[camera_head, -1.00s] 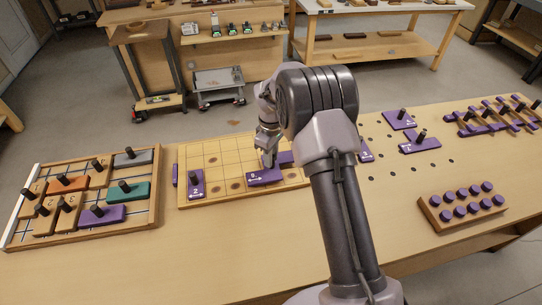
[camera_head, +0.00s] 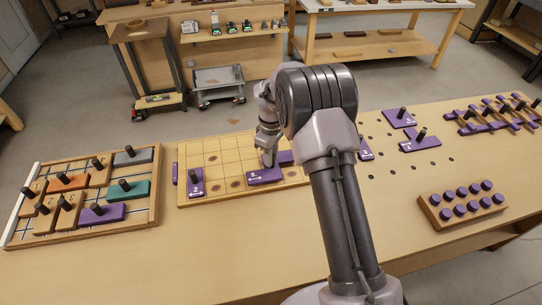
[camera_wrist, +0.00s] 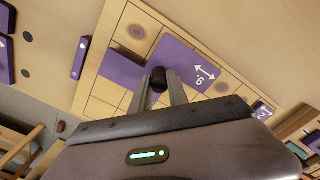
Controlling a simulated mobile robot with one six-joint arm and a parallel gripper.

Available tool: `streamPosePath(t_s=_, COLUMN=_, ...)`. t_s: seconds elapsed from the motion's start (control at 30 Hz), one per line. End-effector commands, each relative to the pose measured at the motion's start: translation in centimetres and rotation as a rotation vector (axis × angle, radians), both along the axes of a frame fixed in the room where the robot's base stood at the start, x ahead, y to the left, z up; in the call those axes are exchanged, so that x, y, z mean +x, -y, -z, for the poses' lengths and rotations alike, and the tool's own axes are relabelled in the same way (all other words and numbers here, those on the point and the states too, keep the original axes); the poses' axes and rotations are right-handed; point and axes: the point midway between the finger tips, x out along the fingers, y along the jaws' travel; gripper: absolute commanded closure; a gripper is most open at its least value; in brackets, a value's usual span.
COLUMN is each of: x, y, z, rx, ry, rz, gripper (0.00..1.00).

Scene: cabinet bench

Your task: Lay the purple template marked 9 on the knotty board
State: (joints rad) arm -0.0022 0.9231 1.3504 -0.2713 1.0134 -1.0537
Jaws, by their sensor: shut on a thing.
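The purple template marked 9 (camera_head: 266,176) is on the knotty board (camera_head: 233,195), near its front right part. In the wrist view its double-arrow mark (camera_wrist: 205,73) shows, and purple surface (camera_wrist: 120,70) continues on the other side of the knob. My gripper (camera_wrist: 158,82) is shut on the template's black knob. In the head view my gripper (camera_head: 267,157) stands over the template. Whether the template lies fully flat is hard to tell. More purple (camera_head: 285,157) shows behind my gripper; I cannot tell if it is the same piece.
A purple template marked 2 (camera_head: 195,184) lies at the board's left. A tray of coloured knobbed blocks (camera_head: 143,218) sits further left. To the right are purple template 3 (camera_head: 366,150), other purple pieces (camera_head: 420,141), and a peg block (camera_head: 447,221). The front bench strip is clear.

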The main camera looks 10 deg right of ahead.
Motion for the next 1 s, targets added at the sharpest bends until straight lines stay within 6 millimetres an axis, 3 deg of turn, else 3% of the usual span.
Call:
streamPosePath(t_s=0.23, x=0.0, y=0.0, z=0.9, rx=0.000, ry=0.000, rz=0.000, gripper=1.00)
streamPosePath(t_s=1.0, x=0.0, y=0.0, z=1.2, rx=0.000, ry=0.000, rz=0.000, gripper=1.00)
